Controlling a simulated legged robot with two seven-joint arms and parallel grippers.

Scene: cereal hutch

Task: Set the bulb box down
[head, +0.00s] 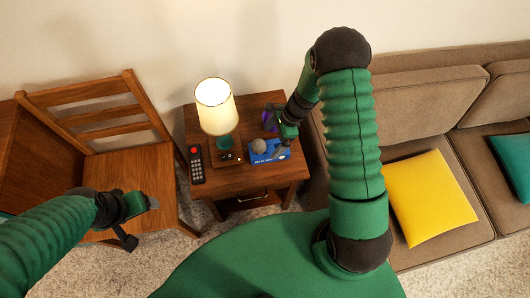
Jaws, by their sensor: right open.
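The blue bulb box (278,154) rests on the wooden side table (230,186), at its right side. A pale round bulb shape (258,145) shows at the box's left part; I cannot tell whether it is printed or real. My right gripper (279,137) is open, just above and behind the box, and hides part of it. I cannot tell whether its fingers touch the box. My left gripper (143,222) is open and empty, in front of the wooden chair's seat.
A lit lamp (215,107) with a teal base stands on the table, with a small dark clock-like object (231,157) before it. A remote (196,164) lies at the left edge. A purple object (268,121) is partly hidden behind my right gripper. The sofa (400,110) stands close on the right.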

